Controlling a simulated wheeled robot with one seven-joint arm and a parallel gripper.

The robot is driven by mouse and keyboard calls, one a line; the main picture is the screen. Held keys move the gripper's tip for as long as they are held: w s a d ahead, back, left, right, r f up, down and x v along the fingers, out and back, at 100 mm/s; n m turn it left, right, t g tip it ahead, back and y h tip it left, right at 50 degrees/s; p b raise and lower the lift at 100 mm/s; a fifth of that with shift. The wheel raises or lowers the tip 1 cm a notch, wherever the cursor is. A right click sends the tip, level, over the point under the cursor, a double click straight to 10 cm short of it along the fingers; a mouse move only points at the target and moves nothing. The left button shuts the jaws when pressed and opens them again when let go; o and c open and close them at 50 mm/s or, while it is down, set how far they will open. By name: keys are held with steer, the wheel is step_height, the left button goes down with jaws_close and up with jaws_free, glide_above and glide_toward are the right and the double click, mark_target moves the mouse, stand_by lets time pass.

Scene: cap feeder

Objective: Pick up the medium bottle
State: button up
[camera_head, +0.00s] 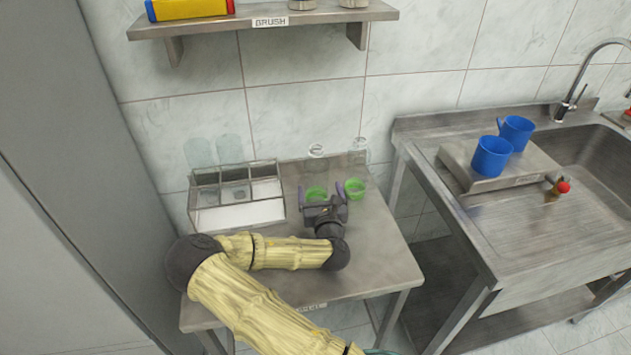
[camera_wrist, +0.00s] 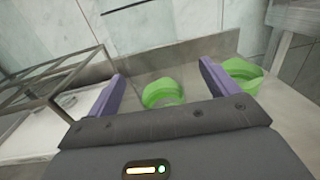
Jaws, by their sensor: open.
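Clear glass bottle shapes with narrow necks show at the back of the steel table, a middle one (camera_head: 316,152) and a right one (camera_head: 359,148). Below them are two green round parts, a left one (camera_head: 316,193) and a right one (camera_head: 354,189). I cannot tell whether these belong to the bottles, nor which bottle is medium. My gripper (camera_head: 321,188) is open, its purple fingers pointing toward the back. In the wrist view, the left green part (camera_wrist: 163,92) shows between the fingers (camera_wrist: 162,72), and the right one (camera_wrist: 242,75) lies outside the right finger. The gripper holds nothing visible.
A glass-walled divided box (camera_head: 237,214) stands left of my gripper, with two clear rounded shapes (camera_head: 214,151) behind it. A shelf (camera_head: 300,18) hangs above the table (camera_head: 375,255). A sink unit with blue mugs (camera_head: 492,156) stands right. The table's right front is clear.

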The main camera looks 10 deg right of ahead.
mark_target(314, 180)
steer(key=shift+w+a+p, duration=0.15)
steer(key=shift+w+p, duration=0.15)
steer(key=shift+w, duration=2.4)
steer(key=shift+a+f, duration=0.1)
steer(key=shift+a, duration=0.15)
steer(key=shift+s, duration=0.15)
steer(key=shift+d, duration=0.45)
steer(key=shift+c, duration=0.7)
steer(key=c, duration=0.7)
steer(key=shift+a, duration=0.2)
steer(key=shift+c, duration=1.1)
